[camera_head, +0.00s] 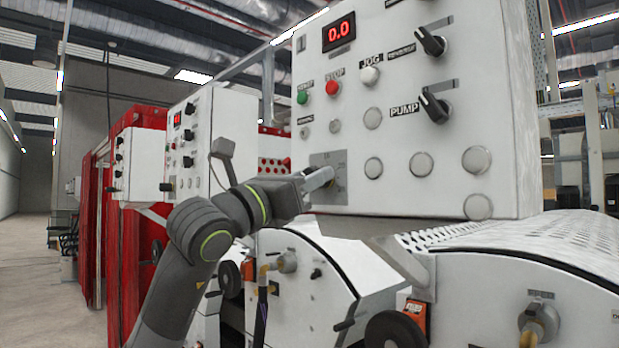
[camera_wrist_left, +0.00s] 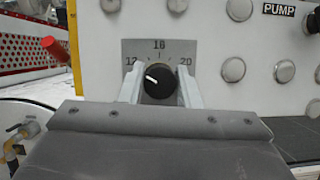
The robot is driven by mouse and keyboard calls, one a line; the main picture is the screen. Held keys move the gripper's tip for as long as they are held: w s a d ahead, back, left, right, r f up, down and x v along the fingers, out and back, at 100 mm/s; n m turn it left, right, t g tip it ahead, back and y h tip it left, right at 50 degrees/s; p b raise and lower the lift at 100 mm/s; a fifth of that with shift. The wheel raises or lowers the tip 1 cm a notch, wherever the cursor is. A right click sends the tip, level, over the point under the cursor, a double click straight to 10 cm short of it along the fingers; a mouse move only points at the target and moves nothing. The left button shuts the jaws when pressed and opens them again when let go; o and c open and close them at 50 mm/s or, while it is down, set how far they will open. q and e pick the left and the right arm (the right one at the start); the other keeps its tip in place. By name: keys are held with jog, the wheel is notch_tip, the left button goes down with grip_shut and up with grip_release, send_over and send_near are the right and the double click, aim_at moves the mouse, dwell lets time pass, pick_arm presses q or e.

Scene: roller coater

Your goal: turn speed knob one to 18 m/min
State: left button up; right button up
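In the left wrist view, the black round speed knob (camera_wrist_left: 160,82) sits on a grey dial plate (camera_wrist_left: 188,48). In the head view, my left gripper (camera_head: 325,179) reaches the dial plate (camera_head: 342,160) low on the white panel and mostly hides the knob. My right gripper is not in view.
The white control panel (camera_head: 440,170) carries a red 0.0 display (camera_head: 339,31), a red stop button (camera_head: 332,87), a green button (camera_head: 302,97) and a pump switch (camera_head: 434,106). White machine covers (camera_head: 575,255) lie below. Similar red and white units stand at the left.

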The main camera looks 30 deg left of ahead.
pick_arm(q)
jog(key=shift+c, duration=0.5)
jog(key=shift+m, duration=0.6)
jog(key=shift+m+g+h, duration=0.3)
jog(key=shift+m+h, duration=0.1)
jog(key=shift+h, duration=0.2)
jog(key=m+h, duration=0.1)
jog(key=m, duration=0.2)
jog(key=shift+g, duration=0.4)
jog(key=m+g+h, duration=0.1)
jog(key=m, duration=0.1)
jog(key=m+p, duration=0.1)
jog(key=m, duration=0.2)
jog(key=shift+r+g+h, duration=0.15)
jog(key=shift+g+h, duration=0.25)
jog(key=m+g+p, duration=0.1)
jog(key=m, duration=0.2)
jog(key=m+g+p, duration=0.1)
jog(key=m+p, duration=0.1)
jog(key=m, duration=0.1)
jog(key=shift+m+g+h, duration=0.3)
jog(key=shift+m+g, duration=0.1)
jog(key=m+g+p, duration=0.1)
jog(key=m+p, duration=0.1)
jog(key=m, duration=0.1)
jog(key=shift+m+g+p, duration=0.4)
jog(key=shift+m+p, duration=0.1)
jog(key=shift+m, duration=0.4)
jog(key=shift+f+y, duration=0.2)
jog(key=shift+y, duration=0.2)
